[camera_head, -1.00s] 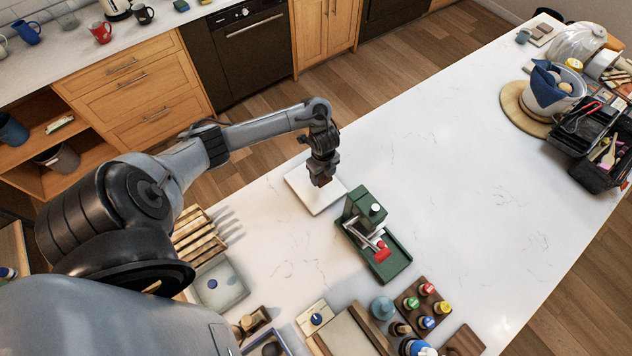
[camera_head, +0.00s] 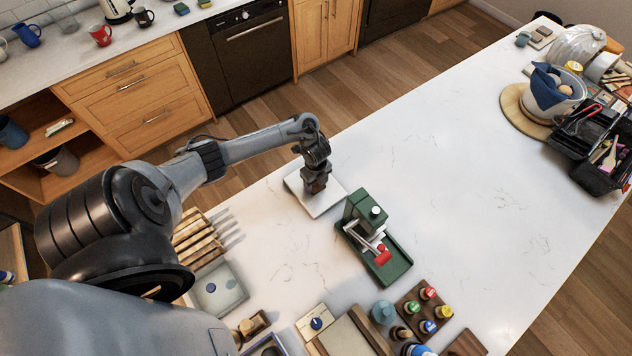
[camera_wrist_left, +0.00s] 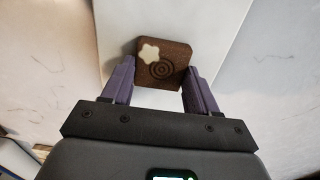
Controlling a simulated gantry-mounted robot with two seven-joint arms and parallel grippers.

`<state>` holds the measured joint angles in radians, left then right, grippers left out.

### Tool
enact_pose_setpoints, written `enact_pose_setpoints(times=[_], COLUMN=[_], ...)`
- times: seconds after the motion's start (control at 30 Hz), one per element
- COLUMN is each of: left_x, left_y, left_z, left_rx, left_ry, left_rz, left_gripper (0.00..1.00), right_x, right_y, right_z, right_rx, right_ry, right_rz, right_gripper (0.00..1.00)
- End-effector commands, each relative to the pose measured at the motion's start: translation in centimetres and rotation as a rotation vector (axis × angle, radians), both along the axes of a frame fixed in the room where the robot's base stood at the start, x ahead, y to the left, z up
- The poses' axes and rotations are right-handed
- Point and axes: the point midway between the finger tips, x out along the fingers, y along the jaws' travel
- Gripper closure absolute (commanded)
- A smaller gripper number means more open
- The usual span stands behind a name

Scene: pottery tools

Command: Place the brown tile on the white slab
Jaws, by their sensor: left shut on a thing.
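The brown tile (camera_wrist_left: 165,70) is square, with a pale star shape and concentric rings on its face. My left gripper (camera_wrist_left: 161,82) is shut on it, with a finger at each side. The white slab (camera_wrist_left: 123,22) shows behind the tile in the left wrist view. In the head view the left gripper (camera_head: 316,188) is over the white slab (camera_head: 328,203), and the brown tile is small and dark at its tip. I cannot tell whether the tile touches the slab. My right gripper is not in view.
A green press-like device (camera_head: 374,238) with a red handle stands close to the right of the slab. A wooden rack (camera_head: 196,240) and a grey tray (camera_head: 217,287) lie nearer, at the left.

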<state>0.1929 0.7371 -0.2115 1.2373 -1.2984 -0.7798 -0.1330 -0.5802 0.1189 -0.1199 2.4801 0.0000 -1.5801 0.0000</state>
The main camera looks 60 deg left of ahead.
Motion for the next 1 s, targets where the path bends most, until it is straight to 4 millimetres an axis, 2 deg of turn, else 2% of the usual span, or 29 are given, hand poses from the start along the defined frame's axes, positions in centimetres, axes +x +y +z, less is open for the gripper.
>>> enact_pose_setpoints(times=[0.1, 0.13, 0.27, 0.67, 0.87, 1.0], left_x=[0.0, 0.0, 0.0, 0.0, 0.1, 0.1], left_y=[0.0, 0.0, 0.0, 0.0, 0.1, 0.1], left_z=[-0.3, -0.2, -0.2, 0.3, 2.8, 5.5], left_rx=[0.000, 0.000, 0.000, 0.000, 0.002, 0.003], left_ry=[0.000, 0.000, 0.000, -0.001, -0.003, -0.003], left_rz=[0.000, 0.000, 0.000, 0.000, -0.002, -0.003], left_gripper=[0.73, 0.37, 0.17, 0.16, 0.16, 0.16], right_x=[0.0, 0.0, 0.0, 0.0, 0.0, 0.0], right_y=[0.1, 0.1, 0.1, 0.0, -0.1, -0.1], right_z=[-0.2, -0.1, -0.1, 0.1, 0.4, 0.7], right_rx=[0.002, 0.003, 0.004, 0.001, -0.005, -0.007], right_ry=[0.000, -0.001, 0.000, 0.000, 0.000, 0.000], right_rz=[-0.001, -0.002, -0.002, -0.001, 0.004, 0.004], right_gripper=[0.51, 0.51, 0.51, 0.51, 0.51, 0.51])
